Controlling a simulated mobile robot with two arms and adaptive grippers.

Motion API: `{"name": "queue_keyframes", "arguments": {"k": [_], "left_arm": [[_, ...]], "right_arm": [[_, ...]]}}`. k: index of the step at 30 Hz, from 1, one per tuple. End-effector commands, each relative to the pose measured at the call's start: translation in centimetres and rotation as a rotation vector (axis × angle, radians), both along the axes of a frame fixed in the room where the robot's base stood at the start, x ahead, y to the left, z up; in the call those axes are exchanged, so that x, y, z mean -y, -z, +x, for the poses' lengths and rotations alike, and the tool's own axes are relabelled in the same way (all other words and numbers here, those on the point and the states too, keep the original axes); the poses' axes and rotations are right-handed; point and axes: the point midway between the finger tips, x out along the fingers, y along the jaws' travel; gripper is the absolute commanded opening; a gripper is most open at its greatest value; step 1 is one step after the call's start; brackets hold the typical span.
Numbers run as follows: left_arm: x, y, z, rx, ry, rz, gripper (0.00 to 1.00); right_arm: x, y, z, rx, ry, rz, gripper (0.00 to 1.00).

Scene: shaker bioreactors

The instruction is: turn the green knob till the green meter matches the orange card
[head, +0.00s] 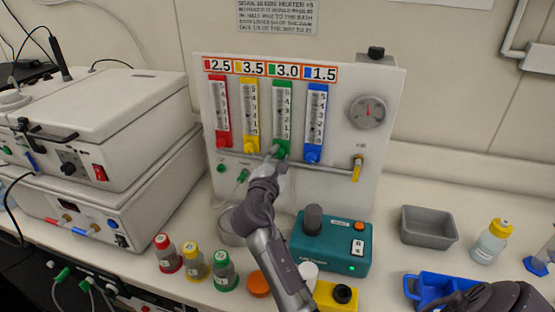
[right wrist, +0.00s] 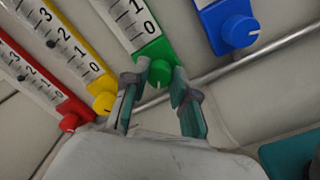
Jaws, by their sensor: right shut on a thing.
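The green knob (head: 281,149) sits at the foot of the green meter (head: 282,108) on the upright white panel. My right gripper (head: 276,155) reaches up to it from below. In the right wrist view its two fingers (right wrist: 161,84) stand on either side of the green knob (right wrist: 160,73), shut on it. A white mark shows on the knob. The orange-edged card (head: 270,70) above the meters reads 3.0 beside its green patch. The green meter's float is too small to read in the head view, and its upper scale is outside the right wrist view. My left gripper is not in view.
Red (head: 221,111), yellow (head: 250,113) and blue (head: 316,118) meters flank the green one, with their knobs close by. A metal rail (head: 325,166) runs just below. A teal device (head: 332,247), small capped bottles and a grey bin (head: 428,226) stand on the bench.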

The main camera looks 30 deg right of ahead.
Motion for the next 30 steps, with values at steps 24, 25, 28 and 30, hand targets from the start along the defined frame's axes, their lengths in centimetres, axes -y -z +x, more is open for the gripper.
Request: {"name": "queue_keyframes", "arguments": {"k": [24,25,28,30], "left_arm": [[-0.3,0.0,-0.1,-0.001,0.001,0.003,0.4],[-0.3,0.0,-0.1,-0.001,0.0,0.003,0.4],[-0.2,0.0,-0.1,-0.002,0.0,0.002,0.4],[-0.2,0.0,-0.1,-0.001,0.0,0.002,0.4]], "right_arm": [[-0.1,0.1,-0.1,0.001,0.0,0.002,0.52],[-0.2,0.1,-0.2,0.001,0.0,0.002,0.52],[-1.0,0.2,-0.8,0.0,-0.001,0.003,0.52],[-1.8,0.2,-1.6,0.0,-0.003,0.004,0.52]]}}
